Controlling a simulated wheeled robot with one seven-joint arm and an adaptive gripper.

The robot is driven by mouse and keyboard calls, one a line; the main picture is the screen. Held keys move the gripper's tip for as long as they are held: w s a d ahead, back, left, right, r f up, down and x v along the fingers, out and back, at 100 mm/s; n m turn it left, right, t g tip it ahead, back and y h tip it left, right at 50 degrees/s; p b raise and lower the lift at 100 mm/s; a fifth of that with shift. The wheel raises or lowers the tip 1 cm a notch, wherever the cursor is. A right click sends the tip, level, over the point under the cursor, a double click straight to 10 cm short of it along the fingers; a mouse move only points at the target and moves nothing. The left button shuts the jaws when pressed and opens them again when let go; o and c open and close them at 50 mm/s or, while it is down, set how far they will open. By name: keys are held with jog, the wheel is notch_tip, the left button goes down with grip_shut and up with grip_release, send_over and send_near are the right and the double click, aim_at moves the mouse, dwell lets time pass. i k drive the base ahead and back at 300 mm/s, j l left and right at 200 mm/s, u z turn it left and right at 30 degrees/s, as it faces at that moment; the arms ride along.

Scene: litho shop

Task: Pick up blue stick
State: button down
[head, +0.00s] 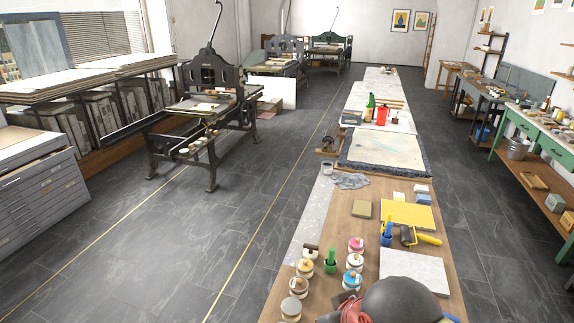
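A blue upright stick-like object (387,233) stands on the wooden worktable (345,225), just left of a roller with a yellow handle (427,239). It is small in the head view, and I cannot tell whether it is one piece or a stick in a holder. A similar green object (330,262) stands to its left and nearer. My gripper's fingers do not show. A dark grey rounded form (400,299) at the bottom edge covers part of the near tabletop.
Several ink tins (354,262) stand along the near left. A pale stone slab (414,270) lies right of the tins, and a yellow sheet (405,214) lies behind the roller. Floor is clear left of the table. A green bench (541,143) stands on the right.

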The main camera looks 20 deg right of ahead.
aim_at(389, 225)
jog(key=z, duration=1.2)
